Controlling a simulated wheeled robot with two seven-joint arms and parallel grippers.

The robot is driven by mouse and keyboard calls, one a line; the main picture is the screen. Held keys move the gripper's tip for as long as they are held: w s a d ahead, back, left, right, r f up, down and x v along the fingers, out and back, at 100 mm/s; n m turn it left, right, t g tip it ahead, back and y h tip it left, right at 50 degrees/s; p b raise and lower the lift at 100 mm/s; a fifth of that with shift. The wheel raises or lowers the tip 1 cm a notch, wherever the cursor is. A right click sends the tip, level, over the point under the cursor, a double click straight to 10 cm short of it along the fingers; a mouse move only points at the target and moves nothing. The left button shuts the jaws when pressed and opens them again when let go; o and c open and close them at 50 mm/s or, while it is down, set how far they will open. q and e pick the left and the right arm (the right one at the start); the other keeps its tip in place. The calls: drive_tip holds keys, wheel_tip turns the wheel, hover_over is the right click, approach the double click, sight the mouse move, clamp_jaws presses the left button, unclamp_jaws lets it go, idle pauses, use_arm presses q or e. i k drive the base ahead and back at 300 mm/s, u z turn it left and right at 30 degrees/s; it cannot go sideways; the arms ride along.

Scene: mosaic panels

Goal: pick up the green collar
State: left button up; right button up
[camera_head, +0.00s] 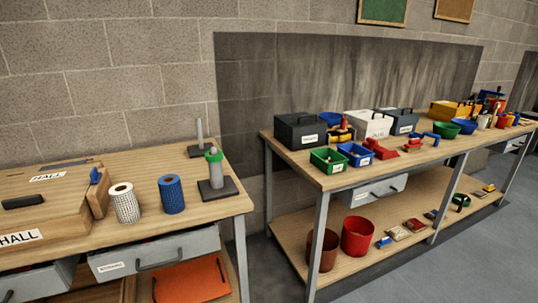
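A green collar (213,155) sits around the upper part of a grey upright post on a dark square base (218,190). It stands near the right end of the left wooden bench (195,222). Neither of my grippers shows in this view.
A bare post (199,130) stands behind the collar's post. A blue roll (171,194) and a white roll (125,203) stand to its left, beside a wooden box (45,215). A drawer (155,256) juts from the bench front. Floor separates it from the crowded right bench (330,185).

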sight(214, 156)
drive_tip(key=z, duration=1.5)
drive_tip(key=i, duration=3.05)
drive_tip(key=u, duration=1.35)
